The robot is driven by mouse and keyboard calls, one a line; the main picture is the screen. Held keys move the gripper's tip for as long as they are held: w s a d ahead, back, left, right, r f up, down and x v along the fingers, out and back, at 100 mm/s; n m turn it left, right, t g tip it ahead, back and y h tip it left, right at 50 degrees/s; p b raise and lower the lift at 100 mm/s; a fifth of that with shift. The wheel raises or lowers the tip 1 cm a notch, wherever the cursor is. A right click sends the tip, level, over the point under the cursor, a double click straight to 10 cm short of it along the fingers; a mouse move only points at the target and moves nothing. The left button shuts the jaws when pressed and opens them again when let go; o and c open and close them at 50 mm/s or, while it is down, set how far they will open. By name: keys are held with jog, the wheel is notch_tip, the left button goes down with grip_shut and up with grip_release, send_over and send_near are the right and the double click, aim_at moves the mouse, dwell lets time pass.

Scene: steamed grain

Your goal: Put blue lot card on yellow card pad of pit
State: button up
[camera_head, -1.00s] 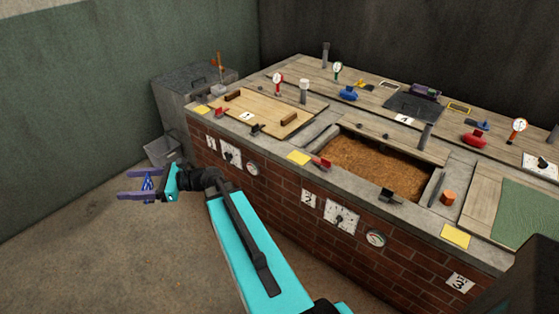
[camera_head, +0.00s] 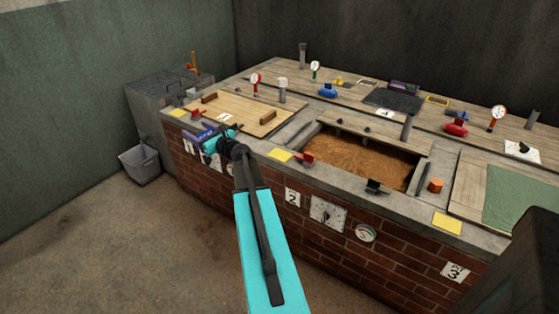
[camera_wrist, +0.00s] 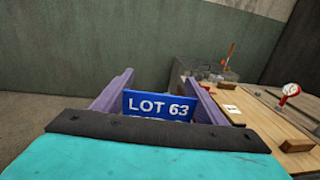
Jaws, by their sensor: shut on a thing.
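The blue lot card (camera_wrist: 158,106), marked "LOT 63", is held upright between the purple fingers of my gripper (camera_wrist: 157,100) in the wrist view. In the head view my gripper (camera_head: 205,134) is at the front edge of the brick bench, by the wooden lid marked 1, and the card is hard to make out there. Yellow card pads lie along the front ledge: one at the left end (camera_head: 177,113), one in the middle (camera_head: 280,155) left of the open pit, and one at the right (camera_head: 447,223). All three look bare.
The open pit (camera_head: 365,160) holds brown grain. A wooden lid (camera_head: 240,111) with two handles covers the left pit. Red (camera_head: 306,158) and black (camera_head: 377,187) clips stand on the ledge. A grey bucket (camera_head: 140,163) stands on the floor at left.

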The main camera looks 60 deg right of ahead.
jog(key=s+d+f+m+g+h+b, duration=0.1)
jog(key=s+d+f+m+h+b, duration=0.15)
jog(key=d, duration=0.65)
jog(key=s+d+f+m+g+h+b, duration=0.1)
jog(key=s+d+m+h, duration=0.2)
jog(key=d, duration=0.6)
jog(key=m+g+h+b, duration=0.3)
jog(key=h, duration=0.3)
send_over(279, 150)
notch_tip(279, 150, down, 3)
jog(key=shift+f+n, duration=0.15)
jog(key=shift+n, duration=0.1)
notch_tip(279, 150, down, 6)
jog(key=b, duration=0.1)
jog(key=shift+b, duration=0.35)
jog(key=shift+w+f, duration=0.1)
jog(key=shift+f, duration=0.05)
jog(key=shift+f, duration=1.85)
jog(key=shift+f+b, duration=0.2)
jog(key=shift+b, duration=0.35)
